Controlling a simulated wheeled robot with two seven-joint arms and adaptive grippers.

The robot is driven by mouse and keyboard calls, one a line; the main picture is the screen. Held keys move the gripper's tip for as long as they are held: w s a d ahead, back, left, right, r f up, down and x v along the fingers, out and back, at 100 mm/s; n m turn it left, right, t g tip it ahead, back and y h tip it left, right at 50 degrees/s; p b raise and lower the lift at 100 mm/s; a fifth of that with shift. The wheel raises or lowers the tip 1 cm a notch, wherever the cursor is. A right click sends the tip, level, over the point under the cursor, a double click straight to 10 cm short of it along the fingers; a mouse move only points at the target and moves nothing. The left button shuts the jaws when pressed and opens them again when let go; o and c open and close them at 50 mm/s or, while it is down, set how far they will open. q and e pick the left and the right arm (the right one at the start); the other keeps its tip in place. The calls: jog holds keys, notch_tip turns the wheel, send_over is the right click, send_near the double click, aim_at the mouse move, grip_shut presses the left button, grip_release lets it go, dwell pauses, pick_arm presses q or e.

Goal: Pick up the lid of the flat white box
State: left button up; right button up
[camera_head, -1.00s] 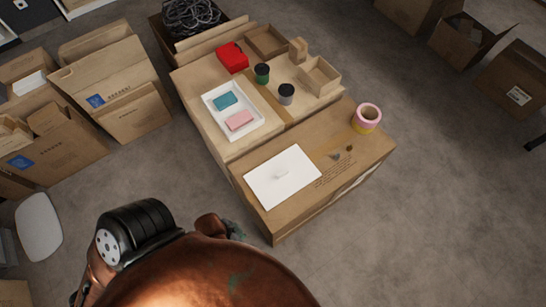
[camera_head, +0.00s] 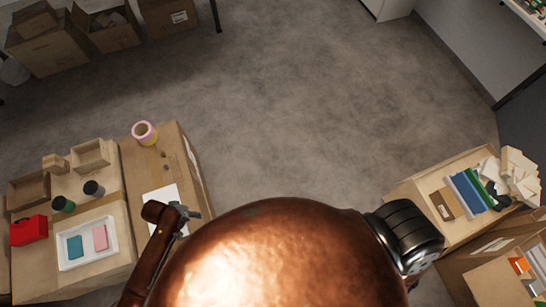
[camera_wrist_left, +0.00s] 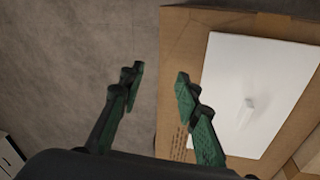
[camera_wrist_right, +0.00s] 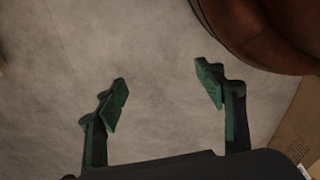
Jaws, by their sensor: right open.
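The lid is a flat white panel (camera_head: 162,195) on a brown carton at the left of the head view, partly hidden by my left arm. In the left wrist view the lid (camera_wrist_left: 232,65) lies flat on the carton, with a small white handle (camera_wrist_left: 249,104) on top. The flat white box (camera_head: 87,244) stands open beside it, holding a teal and a pink item. My left gripper (camera_head: 190,213) is over the lid's edge area in the head view. In the left wrist view it (camera_wrist_left: 158,80) is open and empty, left of the lid. My right gripper (camera_wrist_right: 162,80) is open and empty above bare floor.
A tape roll (camera_head: 145,132) stands on the carton's far end. A red object (camera_head: 28,230), dark-lidded cups (camera_head: 93,188) and small cardboard boxes (camera_head: 90,155) stand near the white box. Cartons with folders (camera_head: 465,192) are at the right. The middle floor (camera_head: 310,110) is clear.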

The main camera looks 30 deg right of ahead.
pick_arm(q)
jog(key=w+a+n, duration=0.1)
jog(key=w+a, duration=0.2)
jog(key=a, duration=0.1)
jog(key=w+a+y, duration=0.1)
jog(key=w+a, duration=0.2)
jog(key=a, duration=0.1)
jog(key=w+a+n+y, duration=0.1)
jog(key=w+a, duration=0.2)
jog(key=a, duration=0.1)
jog(key=shift+w+a+r+n+p, duration=0.2)
jog(key=shift+a+n+p, duration=0.1)
jog(key=shift+a+p, duration=0.1)
notch_tip(320, 180, down, 6)
jog(key=shift+a+r+b, duration=0.1)
jog(key=shift+a+b, duration=0.05)
jog(key=shift+b, duration=1)
pick_arm(e)
jog(key=s+f, duration=0.4)
jog(key=s, duration=0.3)
jog(key=s+d+f+g, duration=0.1)
jog(key=s+f, duration=0.3)
jog(key=s, duration=0.3)
jog(key=shift+s+d+f, duration=0.15)
jog(key=shift+s+f, duration=0.15)
jog(key=shift+f, duration=0.05)
pick_arm(q)
grip_shut()
